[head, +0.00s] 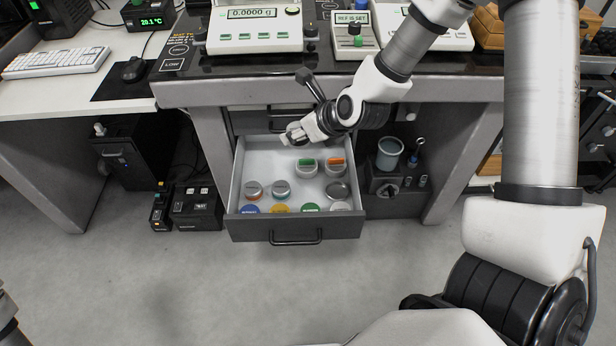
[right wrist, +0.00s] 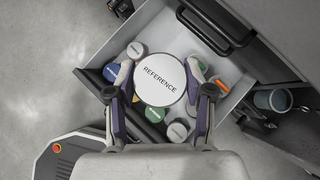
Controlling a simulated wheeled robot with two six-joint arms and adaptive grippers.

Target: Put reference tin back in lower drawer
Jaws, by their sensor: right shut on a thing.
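The reference tin, a round white-lidded tin marked REFERENCE (right wrist: 160,76), sits between the fingers of my right gripper (right wrist: 160,84) in the right wrist view. I cannot make out the tin clearly there. The lower drawer (head: 262,232) is pulled out and holds several small tins with coloured labels; it also shows in the right wrist view (right wrist: 170,36). The held tin hides part of the drawer floor. My left gripper is out of view.
In the drawer, a green-labelled tin (head: 306,167) and an orange-labelled tin (head: 335,167) stand toward the back right. The rear left floor looks clear. A balance (head: 255,28) stands on the tabletop above. A grey cup (head: 390,150) stands right of the drawer.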

